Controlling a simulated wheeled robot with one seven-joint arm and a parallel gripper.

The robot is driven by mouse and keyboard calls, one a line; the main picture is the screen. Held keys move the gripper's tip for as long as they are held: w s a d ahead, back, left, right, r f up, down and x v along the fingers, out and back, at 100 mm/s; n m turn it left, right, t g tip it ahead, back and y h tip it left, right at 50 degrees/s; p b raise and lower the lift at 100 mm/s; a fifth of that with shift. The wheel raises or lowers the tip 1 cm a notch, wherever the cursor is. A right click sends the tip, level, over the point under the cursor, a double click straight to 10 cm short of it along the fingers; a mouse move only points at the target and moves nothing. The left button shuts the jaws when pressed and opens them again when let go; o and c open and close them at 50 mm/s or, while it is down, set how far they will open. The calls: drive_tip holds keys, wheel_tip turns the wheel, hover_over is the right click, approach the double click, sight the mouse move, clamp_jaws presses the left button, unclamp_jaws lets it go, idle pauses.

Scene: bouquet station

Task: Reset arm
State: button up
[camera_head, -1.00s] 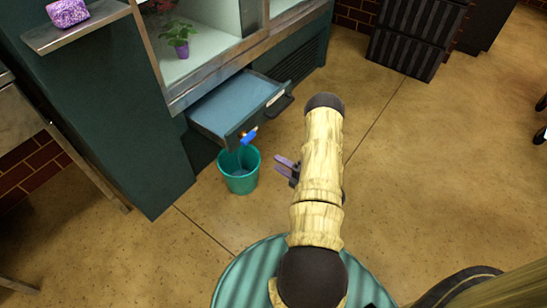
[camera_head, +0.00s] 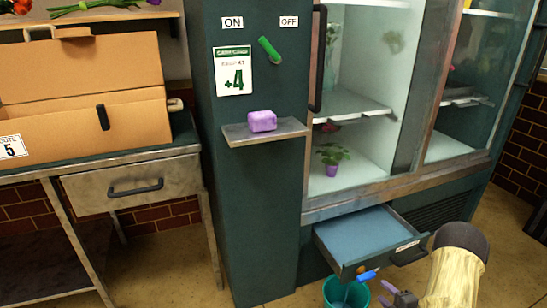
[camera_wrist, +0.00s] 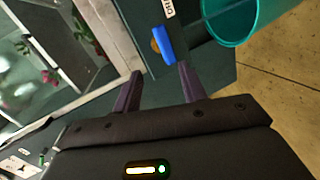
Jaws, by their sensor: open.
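My gripper (camera_wrist: 160,92) is open and empty in the wrist view, its two dark fingers spread apart. The drawer's front and a blue object (camera_wrist: 164,45) show just beyond the fingertips. In the head view my gripper (camera_head: 392,294) is at the lower right, partly cut off by the bottom edge, beside the open drawer (camera_head: 370,250). The blue object (camera_head: 368,275) shows at the drawer's front edge, above a teal bin (camera_head: 345,294). Whether the gripper touches the blue object cannot be told.
A cooler cabinet with glass shelves (camera_head: 355,105) stands above the drawer, with a potted plant (camera_head: 332,158) inside. A purple block (camera_head: 262,121) sits on a small metal shelf (camera_head: 240,135). A steel table with a cardboard box (camera_head: 90,125) stands at left. A green lever (camera_head: 269,48) points toward ON.

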drive_tip(key=a+r+m+g+h+p, duration=0.1)
drive_tip(key=a+r+m+g+h, duration=0.15)
drive_tip(key=a+r+m, duration=0.4)
drive_tip(key=a+r+m+g+h+p, duration=0.1)
drive_tip(key=r+m+g+h, duration=0.2)
drive_tip(key=r, duration=0.6)
drive_tip(key=s+a+r+m+g+y+p, duration=0.1)
drive_tip(key=s+a+r+m+g, duration=0.2)
drive_tip(key=s+a+r+m, duration=0.35)
drive_tip(key=s+a+r+m+g+y+p, duration=0.1)
drive_tip(key=s+a+r+m+g+p, duration=0.2)
drive_tip(key=s+a, duration=0.6)
drive_tip(key=w+p+v, duration=0.3)
drive_tip(key=p+v, duration=1.5)
drive_tip(key=w+d+r+p+v, duration=0.1)
drive_tip(key=w+p+v, duration=0.2)
drive_tip(key=p+v, duration=1.5)
wheel_tip(320, 180, up, 2)
drive_tip(key=shift+w+r+m, duration=0.1)
drive_tip(key=shift+w+m, duration=0.1)
drive_tip(key=shift+m, duration=0.1)
drive_tip(key=shift+h, duration=0.25)
